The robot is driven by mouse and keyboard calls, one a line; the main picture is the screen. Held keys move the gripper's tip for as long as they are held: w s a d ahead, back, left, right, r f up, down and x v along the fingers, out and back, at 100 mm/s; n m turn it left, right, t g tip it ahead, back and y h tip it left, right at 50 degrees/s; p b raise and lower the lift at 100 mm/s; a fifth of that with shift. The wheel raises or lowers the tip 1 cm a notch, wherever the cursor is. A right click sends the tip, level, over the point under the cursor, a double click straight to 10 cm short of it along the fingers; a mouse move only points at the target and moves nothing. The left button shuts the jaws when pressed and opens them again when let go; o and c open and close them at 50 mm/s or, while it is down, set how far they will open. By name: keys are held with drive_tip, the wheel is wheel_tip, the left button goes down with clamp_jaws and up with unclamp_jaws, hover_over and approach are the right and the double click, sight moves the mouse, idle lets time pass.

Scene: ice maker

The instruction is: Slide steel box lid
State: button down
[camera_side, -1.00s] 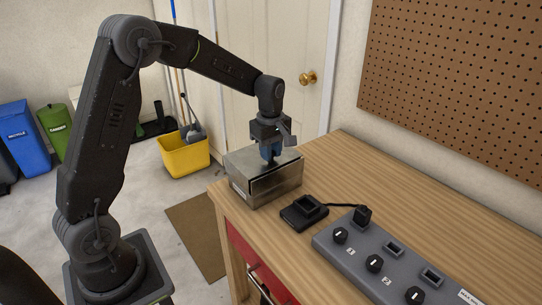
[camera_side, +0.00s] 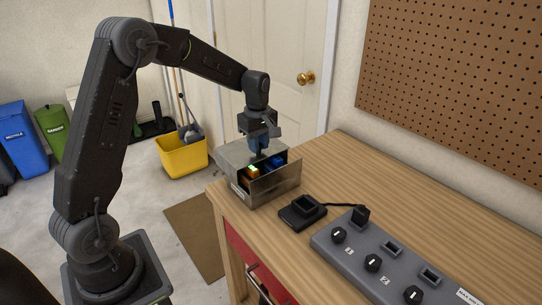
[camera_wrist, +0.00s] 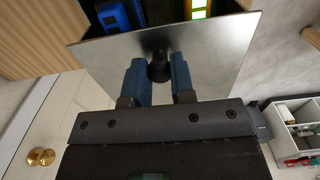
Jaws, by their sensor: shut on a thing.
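The steel box (camera_side: 273,187) stands on the wooden bench near its far left corner. Its flat steel lid (camera_side: 233,154) is slid back toward the left, so the box is partly open. In the wrist view the lid (camera_wrist: 215,60) fills the middle, with a dark round knob (camera_wrist: 158,68) on it. My gripper (camera_side: 259,150) is shut on the knob; its blue fingers (camera_wrist: 157,80) show on both sides of it. Inside the open part are a blue object (camera_side: 277,161) and an orange one with a lit green top (camera_side: 253,171).
A small black dock (camera_side: 303,211) with a cable stands in front of the box. A grey control panel (camera_side: 375,262) with knobs and sockets lies nearer the camera. The bench right of the box is clear. A yellow bucket (camera_side: 181,156) stands on the floor.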

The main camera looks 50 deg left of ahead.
drive_tip(key=shift+a, duration=3.05)
drive_tip(key=c, duration=1)
unclamp_jaws()
drive_tip(key=shift+o, duration=0.2)
drive_tip(key=shift+r, duration=0.1)
wheel_tip(320, 180, up, 7)
drive_tip(key=s+d+r+m+t, duration=0.2)
drive_tip(key=s+d+r+m, duration=0.25)
drive_tip(key=s+d, duration=0.2)
drive_tip(key=s+d+r+m+t, duration=0.1)
drive_tip(key=s+d+r+m, duration=0.2)
drive_tip(key=s+d+m, duration=0.35)
drive_tip(key=s+d+f+m+t, duration=0.2)
drive_tip(key=s+d+m, duration=0.5)
drive_tip(key=s+d, duration=0.2)
drive_tip(key=shift+s+d+f+t, duration=0.15)
drive_tip(key=shift+s+f+t, duration=0.15)
drive_tip(key=shift+s, duration=0.8)
